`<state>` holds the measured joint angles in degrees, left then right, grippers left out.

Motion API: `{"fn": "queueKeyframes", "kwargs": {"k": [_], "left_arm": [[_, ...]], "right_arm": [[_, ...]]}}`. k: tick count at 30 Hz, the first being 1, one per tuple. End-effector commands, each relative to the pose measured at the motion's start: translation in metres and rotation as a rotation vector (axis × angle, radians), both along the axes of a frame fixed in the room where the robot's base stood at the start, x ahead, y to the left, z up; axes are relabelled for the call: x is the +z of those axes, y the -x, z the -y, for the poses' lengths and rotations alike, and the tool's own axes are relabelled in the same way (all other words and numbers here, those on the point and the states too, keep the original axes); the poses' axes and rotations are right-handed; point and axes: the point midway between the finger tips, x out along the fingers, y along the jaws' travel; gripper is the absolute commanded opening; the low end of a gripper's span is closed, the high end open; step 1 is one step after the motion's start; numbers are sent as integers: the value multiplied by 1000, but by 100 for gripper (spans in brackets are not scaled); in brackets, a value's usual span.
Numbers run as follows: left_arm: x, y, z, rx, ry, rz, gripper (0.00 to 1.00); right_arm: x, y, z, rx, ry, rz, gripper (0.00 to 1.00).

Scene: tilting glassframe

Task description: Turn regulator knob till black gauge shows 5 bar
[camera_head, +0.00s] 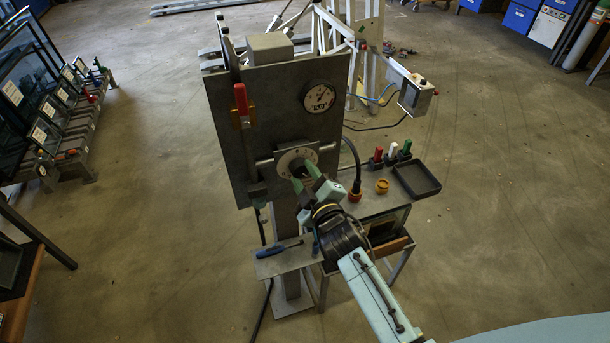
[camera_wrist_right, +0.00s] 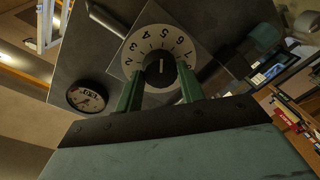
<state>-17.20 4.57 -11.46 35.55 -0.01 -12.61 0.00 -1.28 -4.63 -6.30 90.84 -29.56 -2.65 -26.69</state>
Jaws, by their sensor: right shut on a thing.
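The regulator knob (camera_wrist_right: 161,68) is dark, with a pale pointer line, in the middle of a light dial (camera_wrist_right: 150,42) numbered around its edge. The dial also shows on the grey panel in the head view (camera_head: 288,160). My right gripper (camera_head: 303,180) is shut on the knob, with one green finger on each side in the right wrist view. My left gripper is out of view.
The grey panel (camera_head: 226,130) carries a red-handled lever (camera_head: 241,99) at left. A blue-handled tool (camera_head: 279,249) lies on the shelf below. At right, a small table holds a black tray (camera_head: 416,179), a yellow round part (camera_head: 382,186) and red, white and green-handled items.

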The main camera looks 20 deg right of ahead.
Motion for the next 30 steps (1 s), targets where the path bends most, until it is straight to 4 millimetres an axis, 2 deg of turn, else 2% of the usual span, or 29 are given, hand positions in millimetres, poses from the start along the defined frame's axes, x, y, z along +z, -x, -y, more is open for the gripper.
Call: {"fn": "queueKeyframes", "kwargs": {"k": [9, 24, 25, 29, 30], "left_arm": [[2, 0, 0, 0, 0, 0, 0], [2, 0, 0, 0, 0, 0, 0], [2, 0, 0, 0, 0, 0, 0], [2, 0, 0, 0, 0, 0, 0], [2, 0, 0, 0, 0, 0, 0]], "right_arm": [[-1, 0, 0, 0, -102, -6, 16], [-1, 0, 0, 0, -117, -5, 16], [-1, 0, 0, 0, -117, -5, 42], [-1, 0, 0, 0, -116, -5, 59], [-1, 0, 0, 0, -116, -5, 60]]}}
